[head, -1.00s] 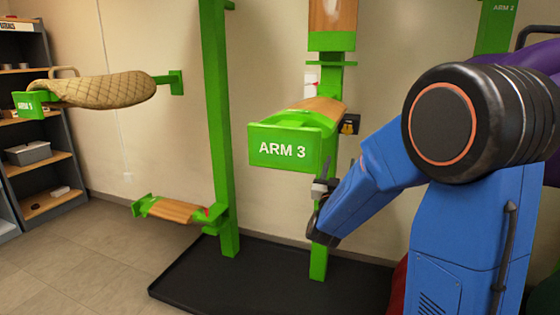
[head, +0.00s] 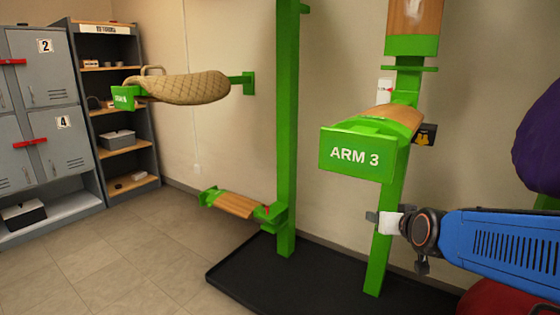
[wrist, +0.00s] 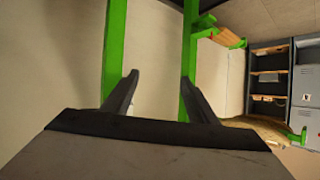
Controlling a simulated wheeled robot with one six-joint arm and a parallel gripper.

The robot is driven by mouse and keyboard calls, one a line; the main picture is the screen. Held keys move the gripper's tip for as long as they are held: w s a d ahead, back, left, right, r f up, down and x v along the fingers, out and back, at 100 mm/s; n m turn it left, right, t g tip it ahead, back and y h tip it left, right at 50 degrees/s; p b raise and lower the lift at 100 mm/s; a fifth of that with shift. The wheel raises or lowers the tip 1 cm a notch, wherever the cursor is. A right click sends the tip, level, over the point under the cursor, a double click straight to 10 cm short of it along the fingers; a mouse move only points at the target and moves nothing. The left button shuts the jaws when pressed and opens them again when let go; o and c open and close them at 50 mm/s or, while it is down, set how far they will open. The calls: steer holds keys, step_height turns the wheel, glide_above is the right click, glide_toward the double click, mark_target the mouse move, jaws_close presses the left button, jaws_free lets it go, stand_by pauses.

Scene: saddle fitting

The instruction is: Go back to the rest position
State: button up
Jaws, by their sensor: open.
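My gripper (head: 372,217) is at the lower right of the head view, at the end of my blue forearm. It appears in front of or beside the green post below the ARM 3 rack arm (head: 356,154); I cannot tell the gap. In the wrist view my gripper (wrist: 160,95) has its two dark fingers spread apart, with nothing between them but wall. Green posts (wrist: 189,60) rise behind the fingers in that view.
A tan quilted saddle (head: 190,87) rests on a rack arm at left. A lower wood-topped arm (head: 236,205) is empty. A black base tray (head: 240,278) lies under the posts. Shelves (head: 115,120) and grey lockers (head: 45,100) stand at far left. Open floor lies at left front.

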steer(key=s+f+g, duration=0.3)
steer(key=s+g, duration=0.1)
steer(key=s, duration=0.9)
steer(key=s+f+n+g, duration=0.1)
steer(key=s+f+g, duration=0.3)
steer(key=s, duration=0.9)
steer(key=shift+s+d+f, duration=0.15)
steer(key=shift+s+f, duration=0.05)
steer(key=shift+s, duration=0.05)
